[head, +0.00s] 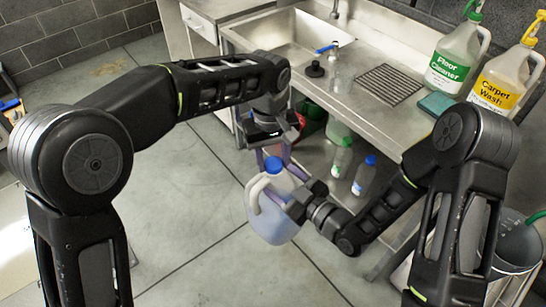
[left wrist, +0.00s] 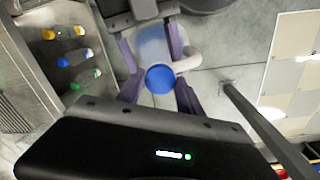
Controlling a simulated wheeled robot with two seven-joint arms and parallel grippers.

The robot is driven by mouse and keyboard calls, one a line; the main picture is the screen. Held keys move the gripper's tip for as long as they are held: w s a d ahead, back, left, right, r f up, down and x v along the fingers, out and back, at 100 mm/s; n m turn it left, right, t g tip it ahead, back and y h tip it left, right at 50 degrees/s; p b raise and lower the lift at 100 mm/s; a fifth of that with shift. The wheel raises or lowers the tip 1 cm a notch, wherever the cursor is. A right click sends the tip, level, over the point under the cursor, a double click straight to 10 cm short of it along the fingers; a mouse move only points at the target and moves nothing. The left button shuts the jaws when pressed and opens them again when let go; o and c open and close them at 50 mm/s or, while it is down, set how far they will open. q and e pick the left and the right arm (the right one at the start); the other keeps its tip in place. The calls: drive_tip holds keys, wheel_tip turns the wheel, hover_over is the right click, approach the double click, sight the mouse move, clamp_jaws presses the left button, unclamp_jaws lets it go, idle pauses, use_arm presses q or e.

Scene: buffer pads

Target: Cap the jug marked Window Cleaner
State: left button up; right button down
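A translucent jug (head: 272,226) with bluish-purple liquid hangs upright above the floor in the head view. No readable label shows on it. My right gripper (head: 283,196) has its purple fingers around the jug's upper body. It also shows in the left wrist view (left wrist: 150,52). A blue cap (head: 273,165) is at the jug's mouth; it also shows in the left wrist view (left wrist: 160,79). My left gripper (head: 273,155) points down from above, its fingertips at both sides of the cap and seemingly touching it. I cannot tell whether the cap is fully seated.
Small bottles (head: 364,175) stand on the shelf below.

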use_arm(q)
clamp_jaws()
use_arm(e)
drive_tip(key=shift+r, duration=0.2)
use_arm(q)
drive_tip(key=m, duration=0.5)
drive_tip(key=shift+m, duration=0.3)
drive_tip(key=m, duration=0.6)
drive_tip(key=o, duration=0.5)
unclamp_jaws()
drive_tip(key=shift+r, duration=0.1)
